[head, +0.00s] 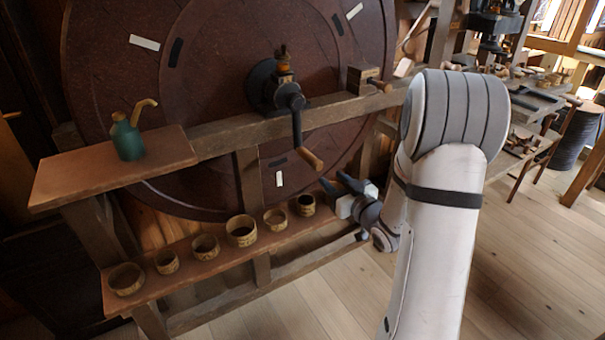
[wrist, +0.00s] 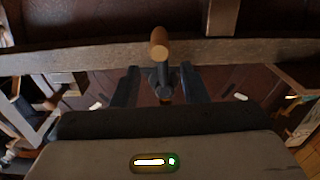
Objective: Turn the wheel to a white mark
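The big dark red wheel (head: 215,80) stands upright behind a wooden beam. White marks show on it at upper left (head: 144,42), upper right (head: 354,11) and below the hub (head: 279,178); short black marks sit near them. A black crank (head: 297,120) at the hub points down, ending in a wooden handle (head: 312,158). My gripper (head: 338,184) is low in front of the wheel, below and right of the handle, its fingers apart and empty. In the wrist view the handle (wrist: 159,42) shows end-on, above and between the spread fingers of my gripper (wrist: 158,72), not clasped.
A green oil can (head: 128,140) stands on the left shelf (head: 80,178). Several small round wooden pots (head: 242,231) line the lower shelf. A wooden block with a peg (head: 365,80) sits on the beam (head: 225,140). Open floor (head: 320,300) lies in front.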

